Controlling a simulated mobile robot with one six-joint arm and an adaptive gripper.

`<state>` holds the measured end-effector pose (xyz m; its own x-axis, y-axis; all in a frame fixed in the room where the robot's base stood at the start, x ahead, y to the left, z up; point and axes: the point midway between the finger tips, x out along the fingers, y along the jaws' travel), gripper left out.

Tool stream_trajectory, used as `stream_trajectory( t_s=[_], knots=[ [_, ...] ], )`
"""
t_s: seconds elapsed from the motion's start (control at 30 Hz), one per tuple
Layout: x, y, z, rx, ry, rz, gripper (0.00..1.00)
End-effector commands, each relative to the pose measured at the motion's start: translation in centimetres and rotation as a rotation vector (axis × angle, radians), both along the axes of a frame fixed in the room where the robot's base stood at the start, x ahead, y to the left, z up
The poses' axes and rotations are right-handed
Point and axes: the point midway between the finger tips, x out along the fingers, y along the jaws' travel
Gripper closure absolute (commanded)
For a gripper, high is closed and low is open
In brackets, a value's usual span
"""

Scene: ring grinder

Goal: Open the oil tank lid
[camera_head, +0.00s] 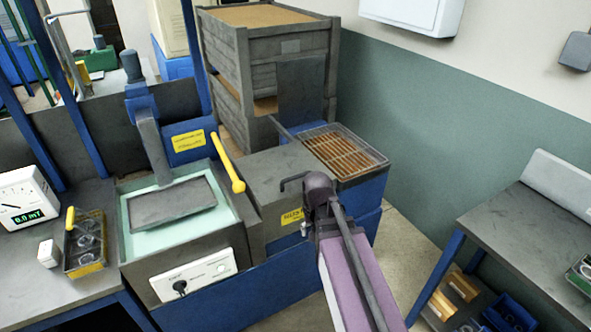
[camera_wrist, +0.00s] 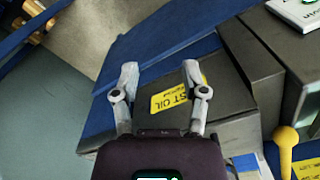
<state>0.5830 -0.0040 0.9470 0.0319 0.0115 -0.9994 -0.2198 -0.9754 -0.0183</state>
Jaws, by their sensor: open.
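The oil tank is a dark grey box (camera_head: 262,178) in the middle of the head view, between the green basin and the grated tray. A yellow label (camera_head: 292,217) is on its front. In the wrist view the label (camera_wrist: 176,97) reads "ST OIL" in part. The tank's flat grey top looks closed, but I cannot make out a separate lid edge. My gripper (camera_wrist: 161,76) is open and empty, with its two pale fingers apart in front of the labelled face. In the head view my dark wrist hides the tank's right front corner.
The basin (camera_head: 128,238) with a tilted dark plate stands at left. A yellow lever (camera_head: 231,166) rises beside the tank; it also shows in the wrist view (camera_wrist: 285,142). A grated tray (camera_head: 345,152) adjoins at right. A workbench (camera_head: 500,222) stands farther right, with open floor between.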

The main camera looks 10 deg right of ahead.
Motion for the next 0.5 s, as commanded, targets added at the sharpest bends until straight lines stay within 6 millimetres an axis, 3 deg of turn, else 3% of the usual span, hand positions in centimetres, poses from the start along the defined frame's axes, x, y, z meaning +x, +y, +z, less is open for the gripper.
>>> stream_trajectory(
  t_s=[0.03, 0.5],
  knots=[
    [1.8, 0.0, 1.9, 0.005, -0.008, -0.049, 0.43],
    [14.5, -0.2, 11.4, 0.085, -0.078, -0.654, 0.43]
  ],
)
